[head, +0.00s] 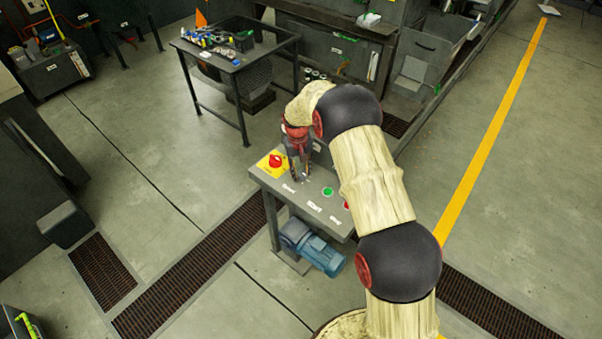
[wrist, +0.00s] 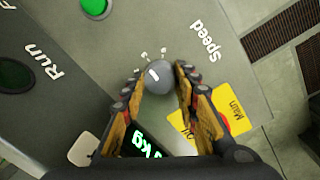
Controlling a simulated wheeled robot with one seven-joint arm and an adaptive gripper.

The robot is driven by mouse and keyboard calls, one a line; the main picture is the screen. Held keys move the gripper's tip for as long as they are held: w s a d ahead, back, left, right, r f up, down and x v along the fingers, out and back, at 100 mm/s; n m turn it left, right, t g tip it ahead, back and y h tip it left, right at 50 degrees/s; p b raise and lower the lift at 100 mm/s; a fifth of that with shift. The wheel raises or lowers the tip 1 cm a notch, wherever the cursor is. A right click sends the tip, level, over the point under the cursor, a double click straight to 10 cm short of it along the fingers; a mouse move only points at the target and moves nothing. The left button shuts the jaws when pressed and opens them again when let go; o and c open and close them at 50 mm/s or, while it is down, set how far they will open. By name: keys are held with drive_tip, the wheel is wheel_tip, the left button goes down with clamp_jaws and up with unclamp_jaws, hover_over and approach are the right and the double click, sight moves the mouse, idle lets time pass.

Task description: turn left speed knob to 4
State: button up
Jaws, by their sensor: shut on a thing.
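The speed knob (wrist: 158,77) is a small grey round knob with a short white mark on its face, on the grey panel beside the word "Speed". Small white figures stand around its upper edge in the wrist view, too small to read surely. My gripper (wrist: 159,74) has one finger on each side of the knob and is shut on it.
A yellow plate with the red main switch (head: 275,160) is close beside my gripper. It also shows in the wrist view (wrist: 238,108). A blue motor (head: 318,254) sits below the table.

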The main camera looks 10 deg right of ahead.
sight(299, 171)
drive_tip(key=m+b, duration=0.1)
drive_tip(key=m, duration=0.3)
drive_tip(key=shift+w+m, duration=0.1)
drive_tip(key=shift+m, duration=0.2)
drive_tip(key=shift+m+g+b, duration=0.3)
drive_tip(key=shift+m+b, duration=0.05)
drive_tip(key=shift+m, duration=1.65)
drive_tip(key=o, duration=1.1)
drive_tip(key=shift+o, duration=0.3)
drive_tip(key=shift+r, duration=0.1)
wheel_tip(299, 171, up, 12)
drive_tip(key=shift+w+a, duration=0.25)
